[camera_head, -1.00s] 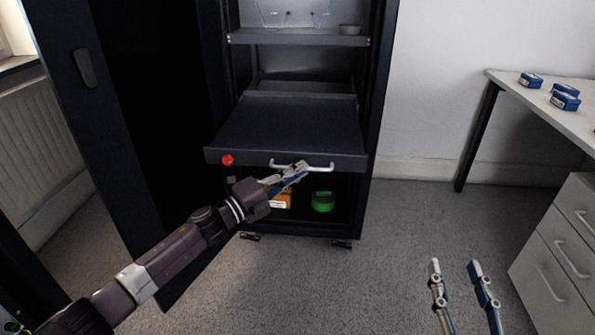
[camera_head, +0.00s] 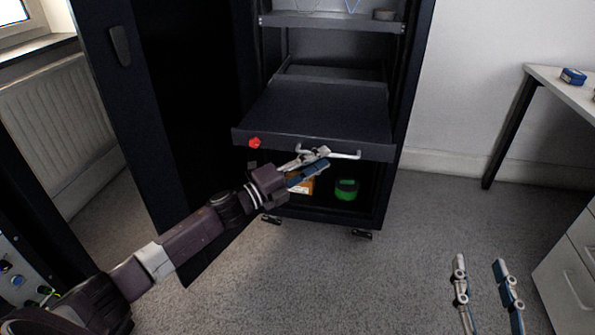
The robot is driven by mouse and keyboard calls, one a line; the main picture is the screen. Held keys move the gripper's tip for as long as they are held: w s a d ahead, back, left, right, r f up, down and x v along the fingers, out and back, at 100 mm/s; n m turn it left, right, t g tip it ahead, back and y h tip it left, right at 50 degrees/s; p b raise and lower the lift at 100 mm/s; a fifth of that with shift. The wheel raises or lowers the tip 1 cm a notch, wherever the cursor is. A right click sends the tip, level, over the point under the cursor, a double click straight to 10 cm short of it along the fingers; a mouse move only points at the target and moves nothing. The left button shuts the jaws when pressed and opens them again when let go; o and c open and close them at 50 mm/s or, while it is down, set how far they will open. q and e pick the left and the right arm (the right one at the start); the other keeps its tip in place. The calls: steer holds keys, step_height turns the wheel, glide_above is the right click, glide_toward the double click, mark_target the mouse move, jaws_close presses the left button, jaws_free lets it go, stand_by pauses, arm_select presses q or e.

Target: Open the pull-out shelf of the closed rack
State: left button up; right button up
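The dark rack (camera_head: 412,95) stands with its door (camera_head: 112,120) swung open to the left. Its pull-out shelf (camera_head: 315,108) sticks out of the rack at mid height. A pale bar handle (camera_head: 345,156) and a red knob (camera_head: 254,142) are on the shelf's front edge. My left gripper (camera_head: 318,162) is at the left part of the handle, its fingers spread apart, and it covers that part. Whether a finger touches the handle I cannot tell. My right gripper (camera_head: 481,263) is open and empty above the floor at the lower right.
A green round object (camera_head: 346,189) and an orange box (camera_head: 302,185) sit in the rack below the shelf. A desk (camera_head: 560,88) with blue boxes (camera_head: 573,76) and a drawer unit (camera_head: 570,275) stand at the right. The floor before the rack is clear.

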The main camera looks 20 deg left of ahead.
arm_select(q)
steer(key=v, duration=1)
steer(key=shift+s, duration=0.15)
